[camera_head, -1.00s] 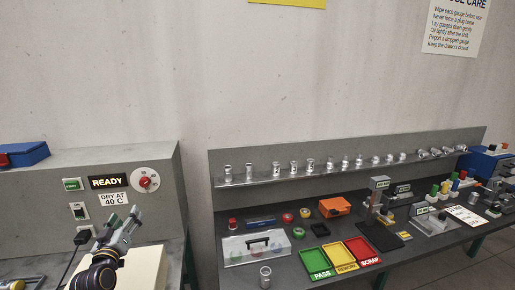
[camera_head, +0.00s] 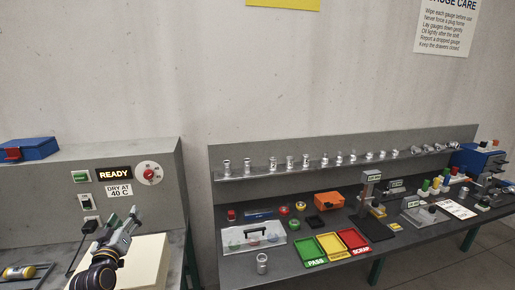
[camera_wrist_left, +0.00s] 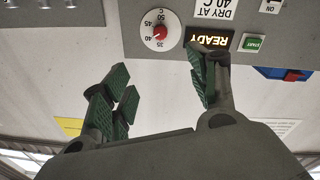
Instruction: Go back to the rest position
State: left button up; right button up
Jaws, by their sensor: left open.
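My left gripper (camera_head: 122,224) is raised in front of the grey dryer panel (camera_head: 160,200) at the left. It is open and empty. In the left wrist view the green-padded fingers of the left gripper (camera_wrist_left: 160,95) stand wide apart with only wall and panel behind them. The panel carries a lit READY sign (camera_head: 114,174), a red dial (camera_head: 149,172) and a DRY AT 40 C label (camera_head: 118,190). My right gripper does not show in either view.
A cream block (camera_head: 150,262) lies beside my left arm. A grey bench (camera_head: 290,268) to the right holds green, yellow and red trays, a clear case (camera_head: 252,238) and a silver cup (camera_head: 262,263). A shelf (camera_head: 300,170) carries several silver castings. A blue box (camera_head: 30,149) sits on the dryer.

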pick_arm(q)
jog(key=s+d+f+m+g+h, duration=0.45)
jog(key=s+d+f+g, duration=0.25)
jog(key=s+d+f, duration=0.6)
jog(key=s+d+f+m+g, duration=0.2)
jog(key=s+d+f+g, duration=0.25)
jog(key=s, duration=0.45)
jog(key=s+d+f+m+g, duration=0.25)
jog(key=s+d+f, duration=0.2)
jog(key=s, duration=0.45)
notch_tip(320, 180, down, 34)
jog(key=s+g+b, duration=0.1)
jog(key=s+g, duration=0.1)
jog(key=s, duration=0.1)
jog(key=s+a+f, duration=0.2)
jog(key=s+f, duration=0.8)
jog(key=s, duration=0.1)
jog(key=s+a+f+g+b, duration=0.1)
jog(key=s+a+f, duration=0.1)
jog(key=s+f, duration=0.9)
jog(key=shift+s+a+f+n+y, duration=0.2)
jog(key=shift+a+n+y, duration=0.1)
jog(key=shift+y, duration=0.15)
